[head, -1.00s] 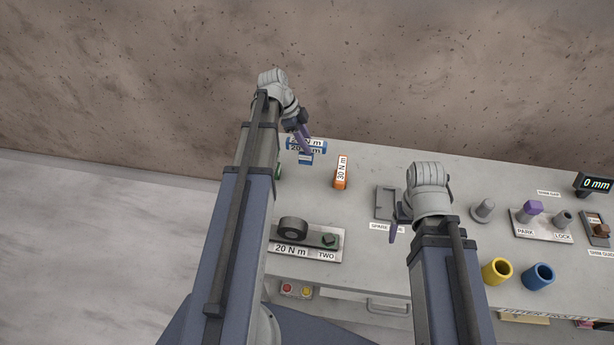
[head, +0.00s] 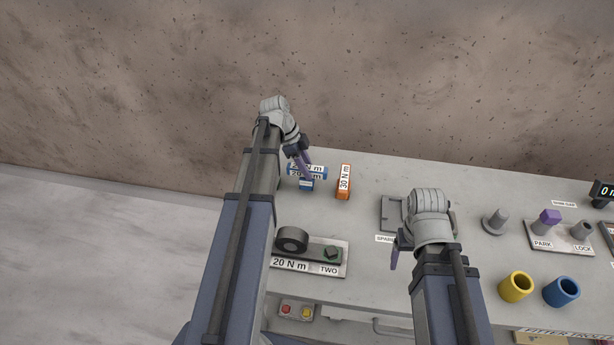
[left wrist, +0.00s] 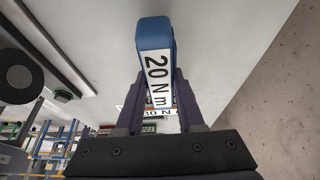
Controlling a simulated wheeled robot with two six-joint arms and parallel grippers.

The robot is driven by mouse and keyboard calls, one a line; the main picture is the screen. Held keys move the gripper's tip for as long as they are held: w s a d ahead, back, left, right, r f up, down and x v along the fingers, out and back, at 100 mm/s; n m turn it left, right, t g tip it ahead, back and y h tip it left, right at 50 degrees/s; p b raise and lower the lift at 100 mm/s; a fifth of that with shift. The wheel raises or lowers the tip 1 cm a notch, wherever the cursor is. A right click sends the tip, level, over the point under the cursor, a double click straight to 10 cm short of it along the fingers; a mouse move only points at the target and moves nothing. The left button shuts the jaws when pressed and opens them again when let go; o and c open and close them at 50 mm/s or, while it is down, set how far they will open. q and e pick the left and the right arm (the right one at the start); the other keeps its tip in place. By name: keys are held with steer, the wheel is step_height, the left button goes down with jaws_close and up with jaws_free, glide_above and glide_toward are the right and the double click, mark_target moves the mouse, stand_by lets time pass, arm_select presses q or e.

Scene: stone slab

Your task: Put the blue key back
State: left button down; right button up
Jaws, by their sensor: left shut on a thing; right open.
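The blue key (head: 318,173), with a white 20 N m label, is at the left end of the slab. My left gripper (head: 304,170) is shut on it. In the left wrist view the blue key (left wrist: 154,34) stands between the two purple fingers of the left gripper (left wrist: 158,105), its label facing the camera. A small blue part with a white mark (head: 306,185) shows just in front of it. I cannot tell whether the key touches the slab. My right gripper (head: 395,253) is open and empty beside the spare plate, partly hidden by its wrist.
An orange 30 N m key (head: 344,182) stands close to the right of the blue key.

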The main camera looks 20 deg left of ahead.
arm_select(q)
steer(key=shift+f+b, duration=0.45)
steer(key=shift+f, duration=0.5)
arm_select(e)
steer(key=shift+f, duration=0.95)
arm_select(q)
steer(key=shift+f, duration=0.15)
arm_select(e)
steer(key=shift+f, duration=0.15)
arm_select(q)
steer(key=c, duration=0.5)
jaws_free()
steer(key=shift+a+r+p, duration=0.1)
steer(key=shift+r+p, duration=0.4)
steer(key=shift+r, duration=0.1)
arm_select(e)
steer(key=shift+r, duration=0.65)
arm_select(q)
steer(key=p+v, duration=0.9)
steer(key=v, duration=0.1)
steer(key=shift+r, duration=0.1)
steer(key=shift+a+r+p, duration=0.3)
steer(key=shift+r+p, duration=0.15)
steer(key=shift+p, duration=0.15)
arm_select(e)
step_height(320, 180, up, 10)
